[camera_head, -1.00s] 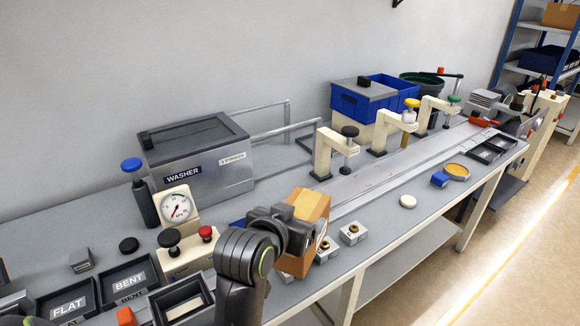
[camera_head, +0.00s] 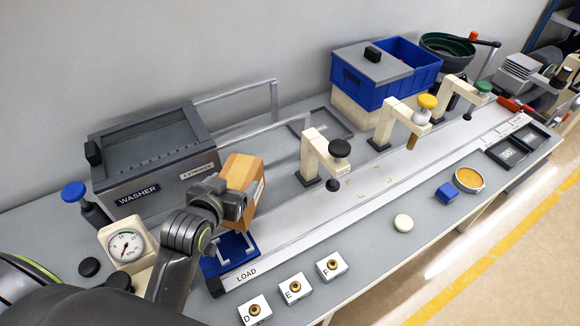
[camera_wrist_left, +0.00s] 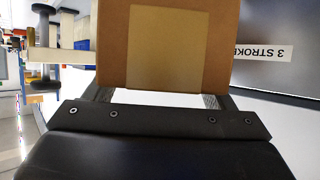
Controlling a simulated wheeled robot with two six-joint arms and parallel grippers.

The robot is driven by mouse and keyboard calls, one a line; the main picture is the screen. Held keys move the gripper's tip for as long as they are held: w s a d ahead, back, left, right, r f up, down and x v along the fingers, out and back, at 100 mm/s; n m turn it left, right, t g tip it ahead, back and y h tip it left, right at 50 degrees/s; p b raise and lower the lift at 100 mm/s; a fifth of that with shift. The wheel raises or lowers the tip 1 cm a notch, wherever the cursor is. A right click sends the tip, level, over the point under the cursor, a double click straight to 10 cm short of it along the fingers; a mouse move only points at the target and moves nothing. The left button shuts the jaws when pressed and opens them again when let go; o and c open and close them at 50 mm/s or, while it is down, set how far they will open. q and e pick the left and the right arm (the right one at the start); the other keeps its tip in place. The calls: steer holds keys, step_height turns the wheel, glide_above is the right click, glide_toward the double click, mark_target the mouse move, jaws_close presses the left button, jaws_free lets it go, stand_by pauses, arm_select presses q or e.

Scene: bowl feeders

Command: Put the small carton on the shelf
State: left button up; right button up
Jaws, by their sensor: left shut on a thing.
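The small carton (camera_head: 243,188) is a brown cardboard box with a light label on its side. My left gripper (camera_head: 232,199) is shut on it and holds it, slightly tilted, over the bench near the washer. In the left wrist view the carton (camera_wrist_left: 165,45) fills the middle, between the finger bases of my left gripper (camera_wrist_left: 160,98). The fingertips are hidden by the carton. My right gripper is not in view. In the head view only a cut-off edge of the blue shelving (camera_head: 556,22) shows at the top right.
The washer (camera_head: 155,155) stands just left of the carton. A blue fixture (camera_head: 228,255) lies below it at the LOAD end of the rail. Press arms (camera_head: 318,155) stand along the rail to the right. Blue bins (camera_head: 385,70) sit at the back. A clear aisle lies beyond the bench's right edge.

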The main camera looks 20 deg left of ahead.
arm_select(q)
steer(key=shift+w+a, duration=0.1)
steer(key=shift+a, duration=0.05)
steer(key=d+f+p+x, duration=0.1)
steer(key=x, duration=1.5)
steer(key=shift+s+a+p, duration=0.25)
steer(key=shift+a+p, duration=0.1)
steer(key=shift+a, duration=0.15)
steer(key=shift+f, duration=0.1)
steer(key=o, duration=1.5)
steer(key=shift+s, duration=0.1)
steer(key=shift+o, duration=0.4)
